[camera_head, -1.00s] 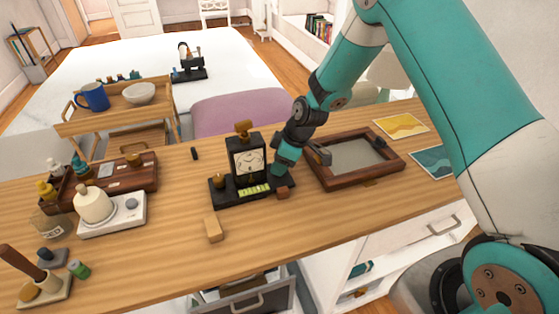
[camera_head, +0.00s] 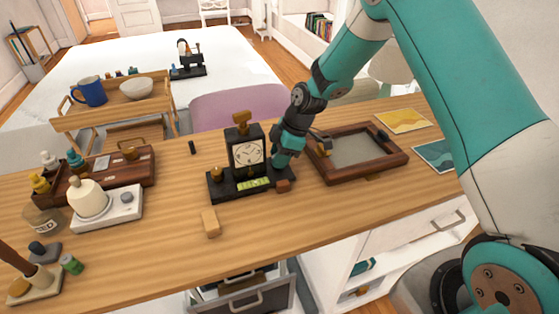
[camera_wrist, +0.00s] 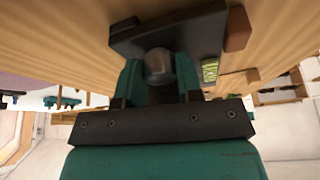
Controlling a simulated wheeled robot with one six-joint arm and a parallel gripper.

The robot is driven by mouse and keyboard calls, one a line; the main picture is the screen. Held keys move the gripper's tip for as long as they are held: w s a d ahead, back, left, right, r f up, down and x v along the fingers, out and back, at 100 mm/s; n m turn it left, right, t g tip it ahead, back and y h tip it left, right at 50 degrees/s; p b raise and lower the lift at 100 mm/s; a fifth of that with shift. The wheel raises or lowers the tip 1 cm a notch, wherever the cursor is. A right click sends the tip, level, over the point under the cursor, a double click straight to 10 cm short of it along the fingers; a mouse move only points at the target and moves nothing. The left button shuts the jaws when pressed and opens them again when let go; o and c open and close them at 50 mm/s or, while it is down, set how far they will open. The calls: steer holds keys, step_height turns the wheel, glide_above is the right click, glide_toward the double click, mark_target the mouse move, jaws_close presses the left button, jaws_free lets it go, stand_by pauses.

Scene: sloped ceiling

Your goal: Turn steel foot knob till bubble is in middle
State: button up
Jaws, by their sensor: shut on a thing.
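A black instrument with a white dial (camera_head: 249,153) stands on a black base (camera_head: 222,194) on the wooden counter. A bright green level vial (camera_head: 253,184) sits at the base's front; it also shows in the wrist view (camera_wrist: 210,70). I cannot make out the bubble's place in it. My gripper (camera_head: 282,160) is down at the base's right end, beside the dial housing. In the wrist view, my gripper (camera_wrist: 159,75) is shut on the steel foot knob (camera_wrist: 159,64), one finger on each side. The knob is hidden in the head view.
A brass knob (camera_head: 217,174) is on the base's left end. A brown block (camera_head: 283,186) is at its right front. A wood-framed tray (camera_head: 323,172) lies close right of my gripper. A small wooden block (camera_head: 210,222) lies in front.

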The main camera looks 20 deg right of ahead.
steer(key=o, duration=0.6)
steer(key=shift+o, duration=0.2)
steer(key=shift+r, duration=0.1)
steer(key=b+v, duration=0.2)
steer(key=v, duration=1.5)
steer(key=shift+r, duration=0.2)
steer(key=s+a+r+m, duration=0.45)
steer(key=s+a, duration=0.35)
steer(key=s, duration=0.4)
steer(key=s+a+m, duration=0.3)
steer(key=s+m, duration=0.1)
steer(key=s, duration=1.3)
steer(key=shift+s+r+g, duration=0.2)
steer(key=shift+s+g, duration=0.2)
